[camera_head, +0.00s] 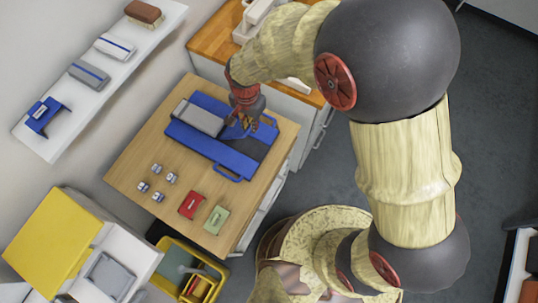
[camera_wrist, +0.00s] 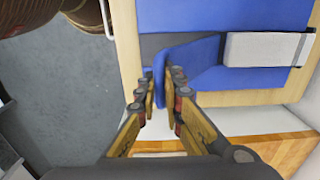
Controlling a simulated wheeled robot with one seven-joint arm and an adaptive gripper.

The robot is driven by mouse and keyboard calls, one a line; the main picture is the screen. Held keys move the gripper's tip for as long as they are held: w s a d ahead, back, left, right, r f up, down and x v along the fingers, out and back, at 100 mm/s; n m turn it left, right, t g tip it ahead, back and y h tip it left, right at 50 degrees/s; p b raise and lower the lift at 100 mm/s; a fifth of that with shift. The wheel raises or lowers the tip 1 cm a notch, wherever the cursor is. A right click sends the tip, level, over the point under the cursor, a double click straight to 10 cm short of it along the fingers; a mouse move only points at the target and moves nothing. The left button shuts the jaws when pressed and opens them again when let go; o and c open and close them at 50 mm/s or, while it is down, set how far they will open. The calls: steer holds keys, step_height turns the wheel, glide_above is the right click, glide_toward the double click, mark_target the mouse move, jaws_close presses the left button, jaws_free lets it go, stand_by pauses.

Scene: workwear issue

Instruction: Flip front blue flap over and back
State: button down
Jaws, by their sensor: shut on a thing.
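The blue board (camera_head: 208,147) lies on the wooden table, with a blue loop handle at its near right corner. A grey block (camera_head: 197,118) rests on its left part, and a dark grey patch shows on its right part. My gripper (camera_head: 244,118) is over the board's far right side. In the wrist view my gripper (camera_wrist: 162,88) is shut on the edge of the blue flap (camera_wrist: 190,58), which is lifted and folded at an angle. The grey block also shows beside the flap in the wrist view (camera_wrist: 262,49). The flap is partly hidden by my gripper in the head view.
Several small blue-and-white pieces (camera_head: 158,181), a red item (camera_head: 191,205) and a green item (camera_head: 217,220) lie on the table's (camera_head: 130,165) near part. A white shelf (camera_head: 50,142) holds folded items at the left. A counter (camera_head: 212,38) stands behind.

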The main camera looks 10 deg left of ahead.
steer(key=shift+s+d+f+b, duration=0.7)
steer(key=shift+d+f+b, duration=0.45)
steer(key=shift+d+f, duration=0.8)
steer(key=b, duration=0.5)
glide_above(271, 159)
steer(key=shift+w+a+f, duration=0.1)
steer(key=shift+a+f, duration=0.05)
steer(key=shift+f, duration=4.65)
steer(key=shift+f+b, duration=1.75)
steer(key=shift+f, duration=0.7)
steer(key=c, duration=2.1)
jaws_free()
steer(key=shift+r, duration=0.1)
step_height(271, 159, up, 8)
steer(key=p, duration=0.6)
